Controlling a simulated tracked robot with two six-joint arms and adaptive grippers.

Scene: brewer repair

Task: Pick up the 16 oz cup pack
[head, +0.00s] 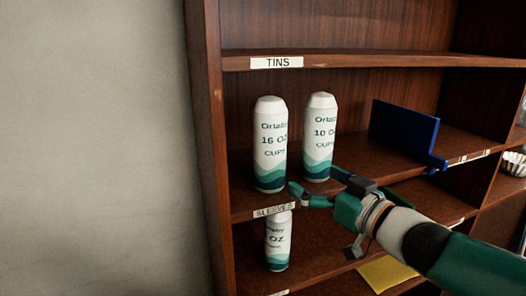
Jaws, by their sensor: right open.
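The 16 oz cup pack (270,146) is a tall white cylinder with teal waves and "16 OZ CUPS" print. It stands upright at the left of the shelf above the "SLEEVES" label (274,211). A similar 10 oz cup pack (320,138) stands upright just right of it. My right gripper (314,184) is open and empty, low in front of the two packs. One fingertip shows near the base of the 16 oz pack, the other near the base of the 10 oz pack. Whether it touches either is unclear. My left gripper is not in view.
A blue panel (404,130) stands on the same shelf to the right. The "TINS" shelf (350,60) is above. The bookcase side (207,130) borders the packs' left.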

